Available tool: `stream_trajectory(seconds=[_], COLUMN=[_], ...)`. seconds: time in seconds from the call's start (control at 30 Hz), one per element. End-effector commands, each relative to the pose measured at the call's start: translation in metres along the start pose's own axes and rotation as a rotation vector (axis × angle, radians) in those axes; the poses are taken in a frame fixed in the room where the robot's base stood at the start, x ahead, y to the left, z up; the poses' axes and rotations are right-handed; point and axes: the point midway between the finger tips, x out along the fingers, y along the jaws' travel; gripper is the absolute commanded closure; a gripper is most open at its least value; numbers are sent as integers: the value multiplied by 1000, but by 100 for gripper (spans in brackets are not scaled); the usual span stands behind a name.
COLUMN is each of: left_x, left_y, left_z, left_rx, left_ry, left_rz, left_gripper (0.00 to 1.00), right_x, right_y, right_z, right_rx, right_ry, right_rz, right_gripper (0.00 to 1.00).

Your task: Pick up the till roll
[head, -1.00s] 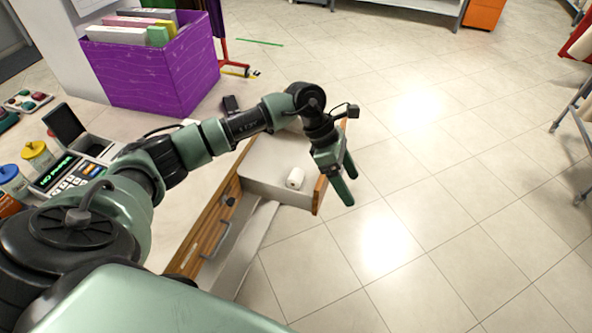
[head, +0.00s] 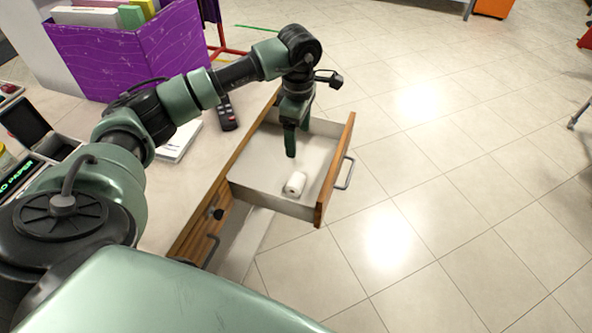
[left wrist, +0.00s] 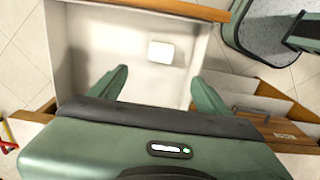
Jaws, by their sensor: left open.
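The till roll (head: 295,184) is a small white cylinder lying on its side in the open drawer (head: 262,172), near the drawer's front corner. In the left wrist view the till roll (left wrist: 160,52) lies beyond and between the fingertips, apart from them. My left gripper (head: 297,145) points down over the drawer, behind the roll in the head view. It is open and empty, and its two fingers also show in the left wrist view (left wrist: 157,88). My right gripper is not in view.
The wooden drawer front (head: 335,172) has a metal handle (head: 344,173) facing the open floor. A purple box (head: 135,55) of files stands at the back left.

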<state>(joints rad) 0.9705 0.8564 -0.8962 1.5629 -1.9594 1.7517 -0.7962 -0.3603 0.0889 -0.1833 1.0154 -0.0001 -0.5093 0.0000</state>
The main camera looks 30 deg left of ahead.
Motion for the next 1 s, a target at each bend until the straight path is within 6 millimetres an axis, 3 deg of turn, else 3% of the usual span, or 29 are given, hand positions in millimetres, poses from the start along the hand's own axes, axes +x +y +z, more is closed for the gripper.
stream_trajectory(seconds=[0.03, 0.3, 0.4, 0.67, 1.0], left_x=[20, 90, 108, 127, 169], left_y=[0, 0, 0, -1, -8], left_z=[0, 0, 0, 0, -3], left_rx=[-1, -1, -1, -2, -2], left_ry=[0, -1, -1, -1, 0], left_rz=[-1, -1, 0, -2, -4], left_gripper=[23, 23, 23, 23, 23], right_x=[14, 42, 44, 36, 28], right_y=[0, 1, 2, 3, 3], right_z=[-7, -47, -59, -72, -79], right_rx=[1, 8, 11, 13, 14], right_ry=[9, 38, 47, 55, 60], right_rz=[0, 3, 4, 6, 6], right_gripper=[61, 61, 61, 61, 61])
